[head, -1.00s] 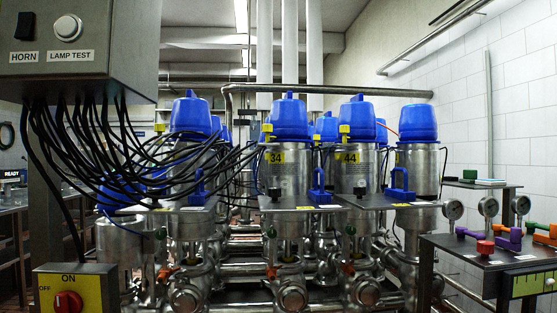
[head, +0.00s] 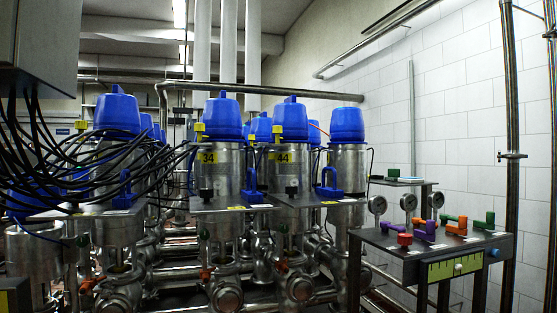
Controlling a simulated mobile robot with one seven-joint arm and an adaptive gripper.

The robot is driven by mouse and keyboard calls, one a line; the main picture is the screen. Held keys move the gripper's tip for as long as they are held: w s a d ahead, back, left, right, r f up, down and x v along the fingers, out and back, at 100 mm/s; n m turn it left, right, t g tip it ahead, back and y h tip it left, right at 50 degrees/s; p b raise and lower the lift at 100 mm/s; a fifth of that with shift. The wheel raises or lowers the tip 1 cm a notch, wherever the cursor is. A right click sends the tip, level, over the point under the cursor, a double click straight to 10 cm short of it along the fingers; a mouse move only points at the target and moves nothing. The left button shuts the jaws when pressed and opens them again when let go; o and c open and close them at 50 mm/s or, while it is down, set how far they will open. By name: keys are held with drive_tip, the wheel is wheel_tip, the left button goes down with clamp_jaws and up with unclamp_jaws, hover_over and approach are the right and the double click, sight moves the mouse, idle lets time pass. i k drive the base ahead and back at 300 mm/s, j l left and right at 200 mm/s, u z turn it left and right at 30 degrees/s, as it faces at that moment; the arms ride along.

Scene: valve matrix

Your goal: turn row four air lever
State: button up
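My gripper is not in view. Two blue-capped steel valves carry yellow labels, 34 (head: 208,157) and 44 (head: 283,157). A blue lever (head: 328,189) stands on the plate right of the valve labelled 44, and another blue lever (head: 252,189) stands on the plate right of the valve labelled 34. A third blue lever (head: 125,190) shows at the left, partly behind black cables. Which lever is the row four air lever cannot be told for certain from the picture.
A dark stand (head: 430,240) at the right bears several coloured handles and a yellow-green panel (head: 455,265). Pressure gauges (head: 377,205) stand behind it. Black cables (head: 60,150) hang at the left below a grey box (head: 50,50). Vertical pipes (head: 512,155) stand at the far right.

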sight(385, 225)
drive_tip(key=i+l+z, duration=0.15)
drive_tip(key=i+l, duration=0.3)
drive_tip(key=i, duration=0.6)
